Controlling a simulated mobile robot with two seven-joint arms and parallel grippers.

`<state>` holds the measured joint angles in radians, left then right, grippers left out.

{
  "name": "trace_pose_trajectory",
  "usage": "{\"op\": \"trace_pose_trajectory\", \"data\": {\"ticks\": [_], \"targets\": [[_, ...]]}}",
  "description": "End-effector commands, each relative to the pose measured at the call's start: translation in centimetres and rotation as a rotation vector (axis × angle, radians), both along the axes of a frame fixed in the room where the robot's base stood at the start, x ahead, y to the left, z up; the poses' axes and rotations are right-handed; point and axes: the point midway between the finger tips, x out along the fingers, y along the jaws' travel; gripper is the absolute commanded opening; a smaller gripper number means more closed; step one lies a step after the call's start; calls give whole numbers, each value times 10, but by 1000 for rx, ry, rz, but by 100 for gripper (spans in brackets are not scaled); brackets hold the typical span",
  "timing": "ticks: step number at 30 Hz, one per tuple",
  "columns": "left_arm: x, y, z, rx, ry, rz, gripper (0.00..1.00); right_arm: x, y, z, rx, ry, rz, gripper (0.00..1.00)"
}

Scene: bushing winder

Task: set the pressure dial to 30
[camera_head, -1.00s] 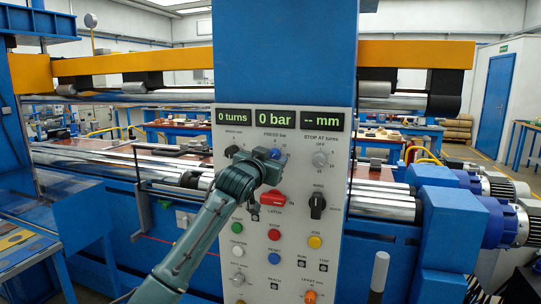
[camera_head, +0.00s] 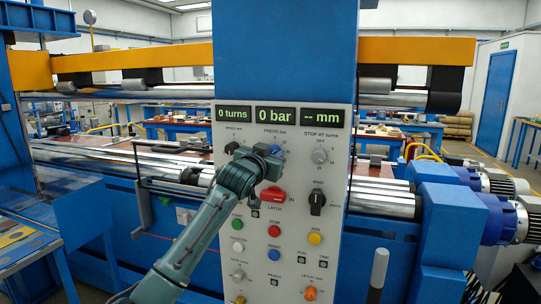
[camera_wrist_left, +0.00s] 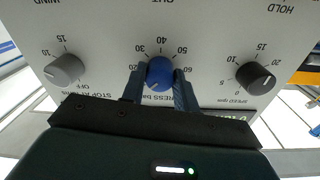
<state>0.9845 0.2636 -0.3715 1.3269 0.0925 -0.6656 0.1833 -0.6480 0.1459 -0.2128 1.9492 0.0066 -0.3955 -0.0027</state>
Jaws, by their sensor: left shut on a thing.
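The blue pressure dial (camera_head: 277,150) sits on the light grey control panel, below the display reading 0 bar. In the left wrist view the dial (camera_wrist_left: 159,73) is centred between the two fingers, with scale numbers such as 30, 40 and 50 around its far side. I cannot clearly read where its mark points. My left gripper (camera_wrist_left: 160,88) is shut on the dial, one finger on each side. In the head view the left gripper (camera_head: 268,156) covers part of the dial and its scale. My right gripper is not in view.
The black speed knob (camera_wrist_left: 255,76) and grey stop-at-turns knob (camera_wrist_left: 64,69) flank the dial. Below it on the panel are the red latch handle (camera_head: 272,194), the black wind switch (camera_head: 317,203) and several push buttons. Machine rollers lie behind on both sides.

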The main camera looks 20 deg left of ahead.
Motion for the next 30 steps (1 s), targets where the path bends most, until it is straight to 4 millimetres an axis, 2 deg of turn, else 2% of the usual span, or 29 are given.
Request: {"op": "trace_pose_trajectory", "data": {"ticks": [11,30], "targets": [[0,0,0,109,-3,1,7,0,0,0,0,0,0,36],[0,0,1,682,-23,1,7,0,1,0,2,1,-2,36]]}}
